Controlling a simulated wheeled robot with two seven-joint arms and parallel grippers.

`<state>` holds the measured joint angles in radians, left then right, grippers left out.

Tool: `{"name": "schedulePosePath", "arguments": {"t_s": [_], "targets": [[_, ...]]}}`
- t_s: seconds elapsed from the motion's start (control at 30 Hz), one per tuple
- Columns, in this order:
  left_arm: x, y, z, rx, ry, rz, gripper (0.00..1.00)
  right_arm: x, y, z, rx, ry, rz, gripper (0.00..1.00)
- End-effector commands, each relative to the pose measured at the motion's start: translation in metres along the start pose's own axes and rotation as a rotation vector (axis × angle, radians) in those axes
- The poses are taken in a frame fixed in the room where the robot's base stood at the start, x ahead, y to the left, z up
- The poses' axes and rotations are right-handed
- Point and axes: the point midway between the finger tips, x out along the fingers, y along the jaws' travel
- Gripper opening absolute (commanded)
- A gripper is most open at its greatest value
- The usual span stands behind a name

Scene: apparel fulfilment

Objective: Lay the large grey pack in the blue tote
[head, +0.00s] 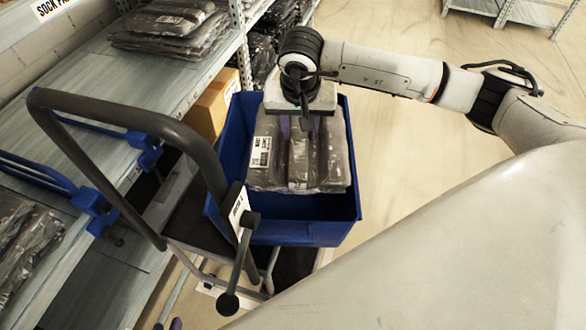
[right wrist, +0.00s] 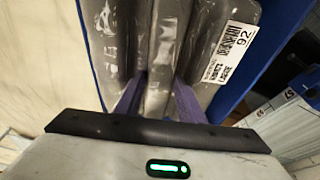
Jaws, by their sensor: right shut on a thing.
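The large grey pack (head: 298,165), in clear wrap with ridges and white labels, lies flat within the walls of the blue tote (head: 290,232). It fills the far and middle part of the tote; I cannot tell whether it rests on the floor. My right gripper (head: 302,132) is above it, pointing down, shut on its middle ridge. In the right wrist view the purple fingers (right wrist: 160,100) straddle that ridge of the pack (right wrist: 162,50). Of my left gripper (head: 168,325) only purple tips show at the bottom edge of the head view.
The tote stands on a cart with a dark handle (head: 130,115). Shelving (head: 95,75) on the left holds other grey packs (head: 172,28) and a cardboard box (head: 212,102). The floor (head: 420,130) to the right is clear. Inside the tote, the near end is bare.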

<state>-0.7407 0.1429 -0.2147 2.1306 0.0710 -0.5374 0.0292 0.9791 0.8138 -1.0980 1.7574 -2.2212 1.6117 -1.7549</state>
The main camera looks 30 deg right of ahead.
Motion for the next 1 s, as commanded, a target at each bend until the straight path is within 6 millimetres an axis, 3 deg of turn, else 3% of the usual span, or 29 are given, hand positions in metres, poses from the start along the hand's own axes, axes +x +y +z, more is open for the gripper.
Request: {"name": "schedulePosePath", "arguments": {"t_s": [0.1, 0.3, 0.57, 0.8, 1.0], "targets": [[0.004, 0.0, 0.002, -0.007, 0.01, 0.003, 0.22, 0.035, 0.0, 0.011, -0.002, -0.003, 0.001, 0.0], [0.007, 0.0, 0.001, -0.015, 0.025, 0.006, 0.22, 0.076, 0.0, 0.022, -0.002, -0.001, 0.0, 0.0], [0.006, 0.001, 0.001, -0.021, 0.033, 0.008, 0.22, 0.096, 0.0, 0.027, -0.001, 0.001, -0.001, 0.0], [0.009, 0.002, 0.008, -0.03, 0.029, 0.01, 0.22, 0.126, -0.001, 0.035, -0.002, 0.001, -0.001, 0.0], [0.007, 0.002, 0.006, -0.033, 0.03, 0.01, 0.22, 0.126, -0.001, 0.035, -0.002, 0.002, -0.002, 0.0]]}}
